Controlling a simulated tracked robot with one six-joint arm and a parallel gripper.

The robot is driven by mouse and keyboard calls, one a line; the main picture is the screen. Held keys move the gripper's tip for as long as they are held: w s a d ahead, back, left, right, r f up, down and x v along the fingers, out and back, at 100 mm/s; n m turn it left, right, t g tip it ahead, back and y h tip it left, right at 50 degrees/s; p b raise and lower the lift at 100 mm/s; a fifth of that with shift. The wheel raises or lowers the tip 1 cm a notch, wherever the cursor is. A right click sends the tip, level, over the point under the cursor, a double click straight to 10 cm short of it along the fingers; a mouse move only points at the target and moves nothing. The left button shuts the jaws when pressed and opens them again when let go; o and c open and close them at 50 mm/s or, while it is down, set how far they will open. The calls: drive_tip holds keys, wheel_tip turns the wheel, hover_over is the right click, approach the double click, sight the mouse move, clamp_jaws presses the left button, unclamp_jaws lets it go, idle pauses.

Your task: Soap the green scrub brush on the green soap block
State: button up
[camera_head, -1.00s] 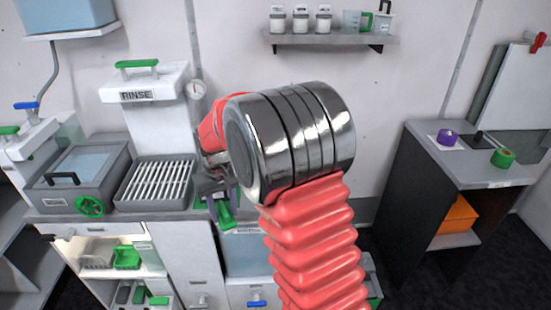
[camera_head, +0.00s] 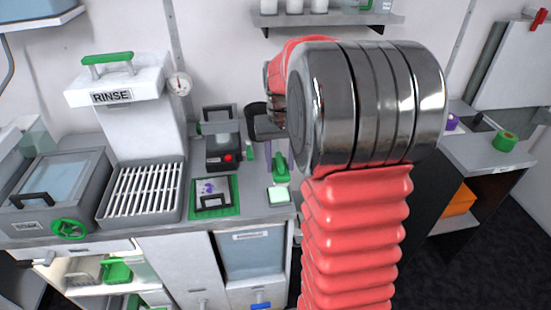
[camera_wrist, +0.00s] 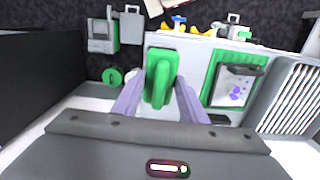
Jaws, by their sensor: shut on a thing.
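The green scrub brush (camera_head: 281,168) is in my gripper, above the back of the counter. In the wrist view, the two pale purple fingers of my gripper (camera_wrist: 158,92) are shut on the brush's green handle (camera_wrist: 160,82). A small pale block with a green tint (camera_head: 278,197), which looks like the soap block, lies on the counter just in front of and below the brush in the head view. Whether the brush touches it I cannot tell. In the wrist view the brush hides what lies beneath it. My wrist hides part of the gripper in the head view.
Left of the pale block lies a green-framed tray (camera_head: 228,211) with purple marks. Behind it stands a black device with a red button (camera_head: 228,158). Further left are a slatted drain rack (camera_head: 142,195) and the RINSE unit (camera_head: 115,95). A side table (camera_head: 490,150) stands right.

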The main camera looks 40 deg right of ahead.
drive_tip(key=shift+f, duration=0.15)
drive_tip(key=shift+a+f, duration=0.1)
drive_tip(key=shift+f, duration=2.75)
drive_tip(key=shift+f, duration=0.6)
idle(0.6)
drive_tip(key=shift+r, duration=0.15)
drive_tip(key=shift+r, duration=3.45)
